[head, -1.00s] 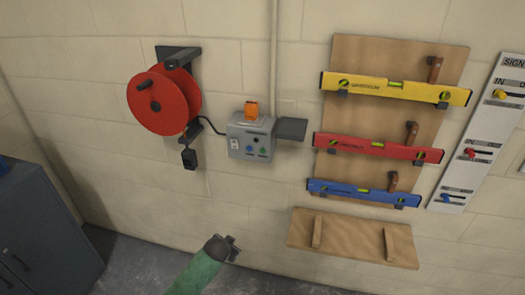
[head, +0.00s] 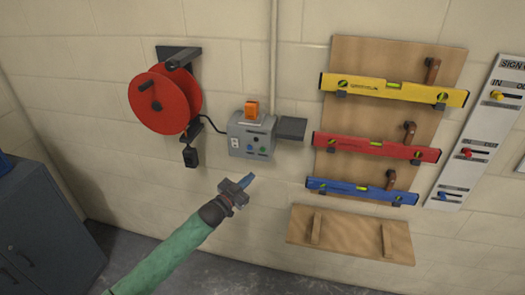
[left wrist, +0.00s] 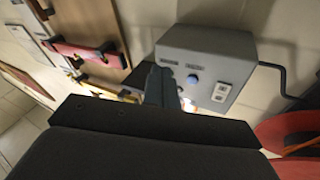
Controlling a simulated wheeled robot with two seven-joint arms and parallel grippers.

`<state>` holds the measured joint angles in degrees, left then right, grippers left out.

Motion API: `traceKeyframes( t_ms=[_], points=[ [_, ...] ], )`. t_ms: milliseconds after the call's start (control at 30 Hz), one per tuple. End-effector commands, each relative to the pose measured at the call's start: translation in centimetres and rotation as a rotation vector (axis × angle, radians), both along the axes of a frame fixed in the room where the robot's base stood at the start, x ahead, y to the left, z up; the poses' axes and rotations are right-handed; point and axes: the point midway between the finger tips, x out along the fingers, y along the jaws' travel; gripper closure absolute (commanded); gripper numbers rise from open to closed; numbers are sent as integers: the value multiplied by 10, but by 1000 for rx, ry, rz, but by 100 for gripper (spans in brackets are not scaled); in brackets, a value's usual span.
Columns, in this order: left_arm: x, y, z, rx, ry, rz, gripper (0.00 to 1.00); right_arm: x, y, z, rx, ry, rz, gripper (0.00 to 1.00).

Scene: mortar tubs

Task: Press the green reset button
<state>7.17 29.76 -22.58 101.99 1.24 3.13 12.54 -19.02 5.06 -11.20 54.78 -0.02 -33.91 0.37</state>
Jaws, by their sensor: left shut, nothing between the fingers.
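The grey control box (head: 240,143) is on the wall, with a small green button (head: 263,150) at the lower right of its face and a blue button (head: 250,148) to the left of it. My left gripper (head: 249,178) is shut and empty, below the box and apart from it in the head view. In the left wrist view, the shut fingers (left wrist: 162,86) overlap the box (left wrist: 225,50). The blue button (left wrist: 193,79) shows beside them there; the green one does not show and seems hidden behind the fingers. My right gripper is not in view.
An orange part (head: 251,108) tops the box. A red cable reel (head: 160,100) hangs to its left, and a grey shelf (head: 292,128) juts out at its right. A board with yellow, red and blue levels (head: 362,191) is farther right. The wall below the box is clear.

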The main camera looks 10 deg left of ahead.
Motion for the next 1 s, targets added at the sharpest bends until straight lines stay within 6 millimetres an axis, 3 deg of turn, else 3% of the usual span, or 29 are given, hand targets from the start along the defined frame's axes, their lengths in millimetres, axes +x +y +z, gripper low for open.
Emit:
traceKeyframes(
  t_ms=[133,400,1000],
  points=[
    [-13,-11,27,-93,-118,-93,100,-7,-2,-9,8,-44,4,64],
    [-35,-20,57,-207,-249,-213,100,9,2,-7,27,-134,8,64],
    [-34,-20,60,-237,-255,-236,100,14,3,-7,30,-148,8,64]
  ],
)
